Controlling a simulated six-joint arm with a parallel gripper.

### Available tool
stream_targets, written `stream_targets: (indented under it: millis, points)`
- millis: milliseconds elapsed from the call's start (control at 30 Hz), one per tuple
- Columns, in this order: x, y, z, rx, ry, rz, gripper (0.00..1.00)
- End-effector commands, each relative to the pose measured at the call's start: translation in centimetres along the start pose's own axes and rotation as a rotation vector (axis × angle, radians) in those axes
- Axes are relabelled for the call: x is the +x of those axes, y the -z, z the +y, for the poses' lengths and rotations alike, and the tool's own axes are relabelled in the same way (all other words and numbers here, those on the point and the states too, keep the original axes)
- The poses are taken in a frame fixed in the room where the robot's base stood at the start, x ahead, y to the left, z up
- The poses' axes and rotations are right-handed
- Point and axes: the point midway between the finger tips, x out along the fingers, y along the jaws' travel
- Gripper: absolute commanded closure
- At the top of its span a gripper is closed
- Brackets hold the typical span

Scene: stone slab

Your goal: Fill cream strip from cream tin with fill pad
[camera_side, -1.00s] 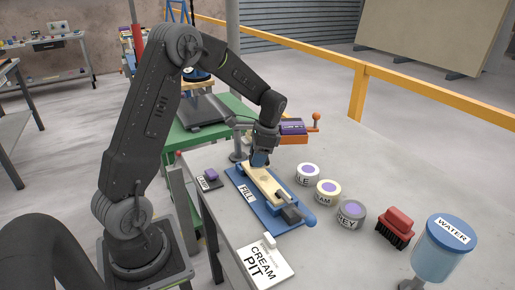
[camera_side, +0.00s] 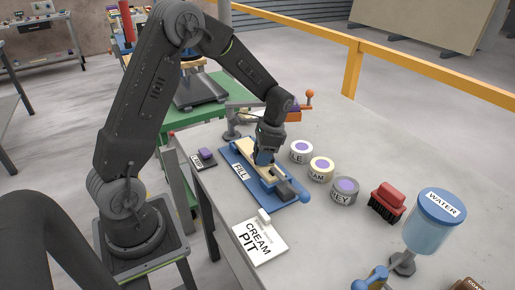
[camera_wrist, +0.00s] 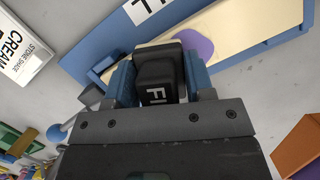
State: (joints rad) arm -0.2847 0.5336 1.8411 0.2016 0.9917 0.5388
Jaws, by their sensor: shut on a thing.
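My gripper (camera_side: 264,158) is shut on the black fill pad (camera_wrist: 156,84), whose label partly shows "FI" in the wrist view. The pad is down over the cream strip (camera_wrist: 235,30), at or very close to its surface; I cannot tell if it touches. The strip lies along the blue FILL board (camera_side: 238,171), and a purple patch (camera_wrist: 194,46) shows on it beside the pad. The cream tin (camera_side: 321,168), labelled "AM" as far as visible, stands right of the board with a purple top. My gripper hides the strip's middle in the side view.
A paler tin (camera_side: 300,152) and a grey tin (camera_side: 344,191) flank the cream tin. A red brush (camera_side: 387,202) and the WATER container (camera_side: 434,222) stand farther right. The CREAM PIT card (camera_side: 260,242) lies in front. A small purple-topped block (camera_side: 206,155) sits left of the board.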

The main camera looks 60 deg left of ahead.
Motion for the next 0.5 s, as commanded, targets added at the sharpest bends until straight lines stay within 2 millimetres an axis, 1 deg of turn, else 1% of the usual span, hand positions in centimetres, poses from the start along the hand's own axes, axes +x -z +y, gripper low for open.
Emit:
stream_targets:
  millis: [500]
  points:
    - [0.6,-1.7,-4.4,-0.003,-0.001,0.0,0.74]
